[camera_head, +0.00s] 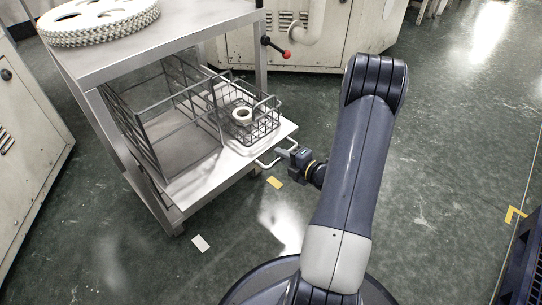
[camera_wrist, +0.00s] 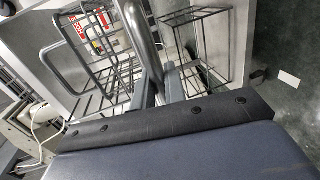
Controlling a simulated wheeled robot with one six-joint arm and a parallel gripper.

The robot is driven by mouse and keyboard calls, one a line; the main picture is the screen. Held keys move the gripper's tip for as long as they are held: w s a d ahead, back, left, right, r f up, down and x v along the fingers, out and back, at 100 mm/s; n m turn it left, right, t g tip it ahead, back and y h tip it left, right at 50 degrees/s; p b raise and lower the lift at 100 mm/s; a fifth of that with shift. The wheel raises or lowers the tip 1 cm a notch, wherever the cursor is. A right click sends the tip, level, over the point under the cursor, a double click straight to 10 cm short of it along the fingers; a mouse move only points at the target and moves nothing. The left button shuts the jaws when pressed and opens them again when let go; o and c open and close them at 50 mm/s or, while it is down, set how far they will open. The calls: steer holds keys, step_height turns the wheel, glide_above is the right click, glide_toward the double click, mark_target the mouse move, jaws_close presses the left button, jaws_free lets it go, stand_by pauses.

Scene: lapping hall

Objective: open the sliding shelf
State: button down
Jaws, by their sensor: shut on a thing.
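The sliding shelf (camera_head: 208,178) is a pale metal plate low in a steel table frame; its front part sticks out past the frame's front legs. A bar handle (camera_head: 265,162) stands off its front edge. My gripper (camera_head: 283,155) is at this handle and shut on it. In the wrist view the handle (camera_wrist: 139,38) runs as a thick curved metal bar down between my gripper's fingers (camera_wrist: 160,88). The fingertips' exact contact is partly hidden there.

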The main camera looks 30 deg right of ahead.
steer(key=shift+s+d, duration=0.1)
steer(key=shift+s, duration=0.35)
steer(key=c, duration=1.5)
jaws_free()
steer(key=p+v, duration=0.2)
steer(key=v, duration=0.9)
steer(key=shift+p, duration=0.4)
steer(key=shift+w+f, duration=0.1)
steer(key=shift+w, duration=0.05)
